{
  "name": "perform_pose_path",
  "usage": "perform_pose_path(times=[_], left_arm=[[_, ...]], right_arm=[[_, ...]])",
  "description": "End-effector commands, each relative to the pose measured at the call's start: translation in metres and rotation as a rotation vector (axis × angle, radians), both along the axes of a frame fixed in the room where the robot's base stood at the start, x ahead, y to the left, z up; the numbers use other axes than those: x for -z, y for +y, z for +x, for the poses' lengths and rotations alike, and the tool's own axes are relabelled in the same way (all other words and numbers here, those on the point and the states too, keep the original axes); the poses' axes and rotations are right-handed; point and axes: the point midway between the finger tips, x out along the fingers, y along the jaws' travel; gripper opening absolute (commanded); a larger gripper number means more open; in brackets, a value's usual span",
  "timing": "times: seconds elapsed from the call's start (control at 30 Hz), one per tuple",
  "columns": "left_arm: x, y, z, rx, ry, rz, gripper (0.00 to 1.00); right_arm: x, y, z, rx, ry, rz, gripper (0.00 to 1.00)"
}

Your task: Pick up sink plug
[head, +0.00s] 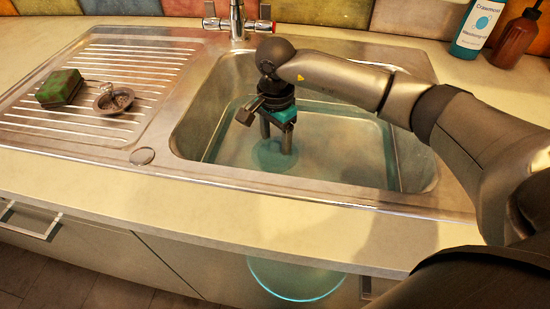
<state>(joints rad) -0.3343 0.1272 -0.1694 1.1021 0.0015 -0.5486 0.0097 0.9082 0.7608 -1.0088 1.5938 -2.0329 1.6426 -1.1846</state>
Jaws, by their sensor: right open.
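My right gripper (276,145) points down into the sink basin (190,130), with its two fingers apart and nothing seen between them. The basin holds bluish water (340,150). A round teal shape (262,158) lies in the water right below the fingertips. It looks like the sink plug at the drain, but the water blurs it, and the fingers partly cover it. I cannot tell whether the fingers touch it. My left gripper is not in view.
A green sponge-like block (60,88) and a small round metal strainer (113,101) lie on the ribbed drainboard (100,60). A tap (237,20) stands behind the basin. A blue bottle (480,28) and a brown bottle (515,38) stand at the back right. The front counter is clear.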

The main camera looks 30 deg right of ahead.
Motion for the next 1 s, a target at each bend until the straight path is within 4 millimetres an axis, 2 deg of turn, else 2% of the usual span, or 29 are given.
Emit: perform_pose_path(times=[0.17, 0.73, 1.0], left_arm=[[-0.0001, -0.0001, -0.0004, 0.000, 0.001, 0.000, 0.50], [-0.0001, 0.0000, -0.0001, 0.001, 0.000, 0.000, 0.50], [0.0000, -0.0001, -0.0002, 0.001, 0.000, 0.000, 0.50]], right_arm=[[-0.0002, 0.0001, 0.0001, 0.000, 0.000, 0.000, 0.66], [-0.0004, 0.0000, 0.0001, 0.000, 0.000, 0.000, 0.02], [-0.0006, 0.0000, 0.0002, 0.000, -0.001, 0.000, 0.00]])
